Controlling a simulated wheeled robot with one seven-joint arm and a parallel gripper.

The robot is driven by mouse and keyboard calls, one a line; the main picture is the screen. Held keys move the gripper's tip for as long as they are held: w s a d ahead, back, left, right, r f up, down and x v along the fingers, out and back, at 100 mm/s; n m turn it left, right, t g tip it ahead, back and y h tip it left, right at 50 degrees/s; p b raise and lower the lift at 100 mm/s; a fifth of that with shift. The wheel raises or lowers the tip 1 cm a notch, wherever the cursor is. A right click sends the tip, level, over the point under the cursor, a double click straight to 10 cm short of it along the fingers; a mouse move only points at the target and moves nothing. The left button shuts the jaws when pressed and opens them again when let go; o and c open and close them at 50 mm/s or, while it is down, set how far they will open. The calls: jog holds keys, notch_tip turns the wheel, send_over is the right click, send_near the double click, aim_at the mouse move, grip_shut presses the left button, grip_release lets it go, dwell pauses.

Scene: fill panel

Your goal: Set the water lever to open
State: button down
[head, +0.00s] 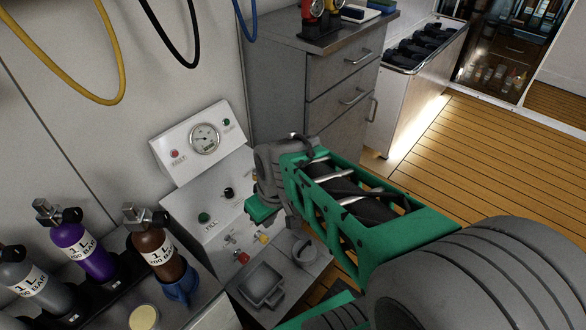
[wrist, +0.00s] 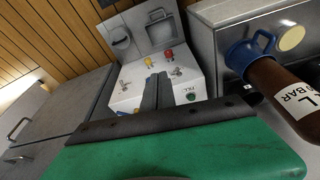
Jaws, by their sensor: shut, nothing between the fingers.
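The fill panel (head: 190,195) stands in the middle of the head view. Its sloped face carries a green knob marked FILL (head: 204,217), a black knob (head: 228,192), a red knob (head: 242,257), a yellow knob (head: 263,238) and small silver levers (head: 232,240). I cannot read which lever is the water one. The wrist view shows a silver lever (wrist: 177,72) below the red knob and another (wrist: 122,87) to the left. My gripper (wrist: 159,76) is shut and empty, its fingers pointing at the panel between these two levers. Contact cannot be told. The fingers hide part of the face.
A gauge box (head: 204,138) tops the panel. Bottles, including a brown one (head: 152,240), stand on the left bench. A grey drawer cabinet (head: 285,85) stands behind my arm.

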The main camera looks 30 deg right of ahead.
jog(key=w+d+f+n+t+y+p, duration=0.1)
jog(key=w+d+f+n+t+p, duration=0.1)
jog(key=w+d+f+n, duration=0.4)
jog(key=w+d+f+n+t+y+p, duration=0.1)
jog(key=w+d+n+t, duration=0.15)
jog(key=w+d, duration=0.65)
jog(key=shift+n, duration=0.45)
jog(key=w+f+b, duration=0.1)
jog(key=w+f, duration=0.1)
jog(key=w, duration=0.2)
jog(key=w+a+f+b, duration=0.1)
jog(key=w+f, duration=0.2)
jog(key=w+a+f+b, duration=0.1)
jog(key=w+f, duration=0.2)
jog(key=w, duration=0.1)
jog(key=shift+w+b, duration=0.3)
jog(key=shift+b, duration=0.1)
jog(key=shift+w+a+f, duration=0.1)
jog(key=shift+f, duration=0.05)
